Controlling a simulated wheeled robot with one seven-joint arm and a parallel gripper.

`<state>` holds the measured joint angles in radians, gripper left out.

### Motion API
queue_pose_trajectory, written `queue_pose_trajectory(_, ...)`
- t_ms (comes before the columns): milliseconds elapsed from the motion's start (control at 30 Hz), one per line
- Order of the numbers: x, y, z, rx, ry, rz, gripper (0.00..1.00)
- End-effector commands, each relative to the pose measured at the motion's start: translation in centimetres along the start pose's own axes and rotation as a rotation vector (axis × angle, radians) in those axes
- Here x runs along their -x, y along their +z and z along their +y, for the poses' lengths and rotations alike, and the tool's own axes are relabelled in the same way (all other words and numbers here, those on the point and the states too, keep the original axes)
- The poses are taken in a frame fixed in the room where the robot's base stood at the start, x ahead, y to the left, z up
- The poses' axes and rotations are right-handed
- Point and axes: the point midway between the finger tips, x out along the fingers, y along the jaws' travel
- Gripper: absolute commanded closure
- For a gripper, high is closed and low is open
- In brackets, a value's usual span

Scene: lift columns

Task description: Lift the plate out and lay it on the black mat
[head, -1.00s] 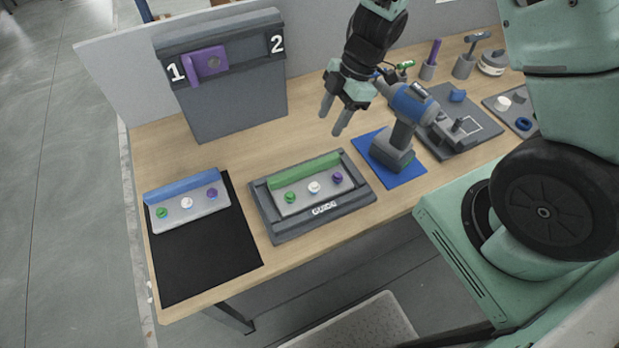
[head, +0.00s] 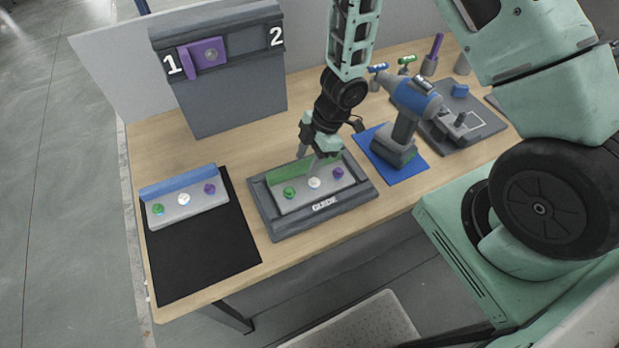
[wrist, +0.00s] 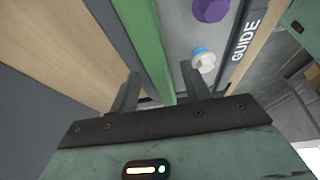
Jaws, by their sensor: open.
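A grey plate (head: 302,191) with a green bar (head: 286,183) along its back edge sits in the dark GUIDE frame (head: 320,218). Its green, white and purple knobs face up. My gripper (head: 314,163) is open and empty, pointing down over the green bar. In the wrist view, my gripper's fingers (wrist: 160,82) lie on either side of the green bar (wrist: 148,42); contact cannot be told. The black mat (head: 200,255) lies at the left. A similar grey plate with a blue bar (head: 178,184) lies on the mat's back part.
A blue drill (head: 408,110) stands on a blue mat (head: 405,172) just right of the frame. A dark panel (head: 235,100) marked 1 and 2, with a purple slider (head: 205,55), stands behind. The mat's front part is clear.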

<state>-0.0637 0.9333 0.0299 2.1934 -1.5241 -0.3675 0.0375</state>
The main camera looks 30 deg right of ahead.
Motion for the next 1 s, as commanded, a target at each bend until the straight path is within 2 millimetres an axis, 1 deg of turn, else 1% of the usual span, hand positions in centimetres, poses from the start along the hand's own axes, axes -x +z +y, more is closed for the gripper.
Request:
queue_pose_trajectory(33,-0.6,0.0,-0.1,0.0,-0.002,0.0,0.53)
queue_pose_trajectory(100,-0.9,0.0,0.0,0.0,-0.001,0.0,0.53)
queue_pose_trajectory(333,-0.9,0.0,0.0,0.001,0.0,0.0,0.53)
queue_pose_trajectory(367,-0.9,0.0,0.0,0.001,0.001,0.0,0.61)
queue_pose_trajectory(400,-0.9,0.0,0.0,0.0,0.0,0.0,0.72)
queue_pose_trajectory(467,-0.9,0.0,0.0,0.0,0.001,0.0,0.89)
queue_pose_trajectory(500,-0.9,0.0,0.0,0.0,0.001,0.0,1.0)
queue_pose_trajectory(833,-0.6,-0.2,0.1,0.001,0.002,0.001,1.0)
queue_pose_trajectory(933,0.3,-0.6,0.1,0.002,0.003,0.001,1.0)
queue_pose_trajectory(1000,1.4,-1.0,0.1,0.003,0.004,0.001,1.0)
